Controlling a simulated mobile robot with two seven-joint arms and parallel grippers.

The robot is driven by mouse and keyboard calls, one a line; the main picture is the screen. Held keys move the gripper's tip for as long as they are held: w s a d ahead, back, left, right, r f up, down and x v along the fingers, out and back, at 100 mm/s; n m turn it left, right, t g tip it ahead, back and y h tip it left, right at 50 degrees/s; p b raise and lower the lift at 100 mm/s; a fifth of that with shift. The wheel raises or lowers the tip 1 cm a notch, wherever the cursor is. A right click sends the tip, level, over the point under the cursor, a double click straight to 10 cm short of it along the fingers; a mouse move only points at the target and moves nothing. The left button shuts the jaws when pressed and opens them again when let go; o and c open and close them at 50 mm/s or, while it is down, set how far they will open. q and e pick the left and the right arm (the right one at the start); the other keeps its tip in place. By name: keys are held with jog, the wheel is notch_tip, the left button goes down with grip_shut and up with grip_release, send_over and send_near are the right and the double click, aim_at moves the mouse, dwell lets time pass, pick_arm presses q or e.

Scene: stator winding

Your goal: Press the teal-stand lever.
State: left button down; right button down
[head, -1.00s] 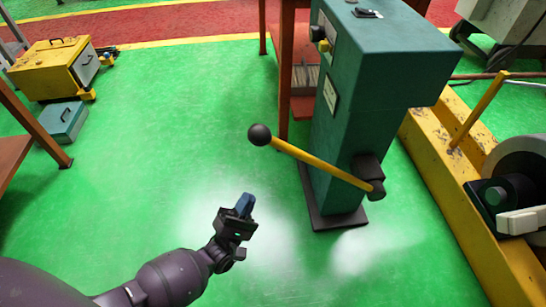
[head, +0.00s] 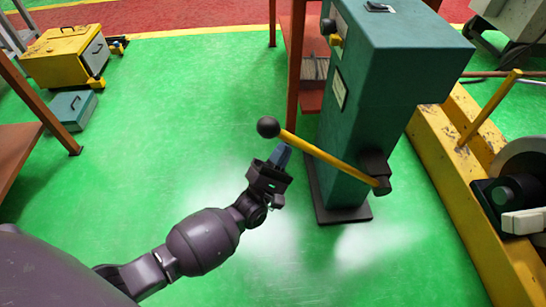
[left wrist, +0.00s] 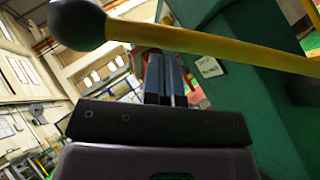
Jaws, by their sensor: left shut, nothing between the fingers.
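The teal stand (head: 352,150) stands upright right of centre in the head view. Its yellow lever (head: 328,159) slopes from a dark pivot on the stand up to a black ball knob (head: 268,127) at the left. My left gripper (head: 283,152) is shut and empty, with its blue fingertips close by the lever near the knob. In the left wrist view the lever (left wrist: 210,42) and knob (left wrist: 77,24) cross above the shut fingers (left wrist: 165,78). I cannot tell whether they touch the lever. My right gripper is not in view.
A yellow machine frame (head: 455,190) with an upright bar lies right of the stand. A red-brown table (head: 308,75) stands behind it. A yellow cabinet (head: 65,58) and a teal box (head: 72,109) are at the far left. The green floor between is clear.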

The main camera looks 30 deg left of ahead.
pick_arm(q)
jog(key=shift+d+r, duration=0.2)
jog(key=shift+r, duration=0.05)
jog(key=shift+w, duration=0.1)
